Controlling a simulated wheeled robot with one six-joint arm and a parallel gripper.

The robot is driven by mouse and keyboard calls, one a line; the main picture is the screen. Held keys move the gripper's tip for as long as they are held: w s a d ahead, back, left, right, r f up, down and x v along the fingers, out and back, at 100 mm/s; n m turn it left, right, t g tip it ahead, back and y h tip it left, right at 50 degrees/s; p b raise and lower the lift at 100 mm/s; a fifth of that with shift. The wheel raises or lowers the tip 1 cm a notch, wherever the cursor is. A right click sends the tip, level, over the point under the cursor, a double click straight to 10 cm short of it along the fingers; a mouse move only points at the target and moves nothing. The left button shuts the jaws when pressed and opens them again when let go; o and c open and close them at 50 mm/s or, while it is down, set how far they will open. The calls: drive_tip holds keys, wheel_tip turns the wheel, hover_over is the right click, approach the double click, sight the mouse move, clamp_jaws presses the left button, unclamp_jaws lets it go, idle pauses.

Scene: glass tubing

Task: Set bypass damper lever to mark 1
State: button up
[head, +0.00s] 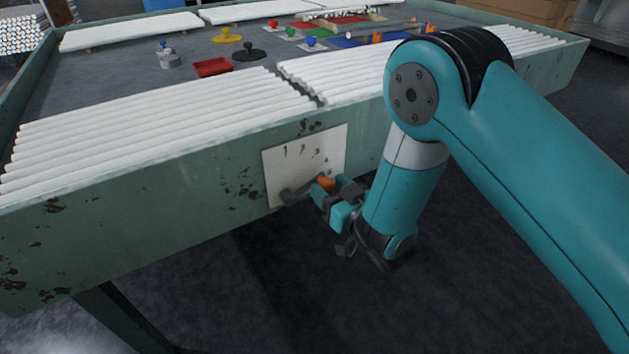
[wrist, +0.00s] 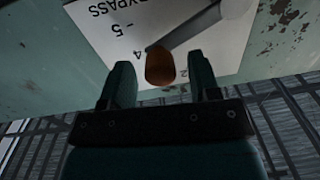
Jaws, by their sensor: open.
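The bypass damper lever is a grey bar (wrist: 190,30) with an orange knob (wrist: 160,68) at its end. It is mounted on a white scale plate (head: 279,172) on the bench's front side, and the knob also shows in the head view (head: 326,183). The plate carries numbered marks; in the wrist view the knob lies beside the 4, and it partly hides the marks near it. I cannot tell the exact mark it points to. My gripper (wrist: 161,85) is open, with one finger on each side of the knob and visible gaps to both. It also shows in the head view (head: 335,192).
The green bench front (head: 200,185) is right behind the plate. White glass tubes (head: 150,130) lie along the bench edge above it. A red tray (head: 212,67) and several coloured knobbed pieces stand farther back. The floor in front is clear.

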drive_tip(key=shift+w+a, duration=0.45)
drive_tip(key=shift+w, duration=0.1)
clamp_jaws()
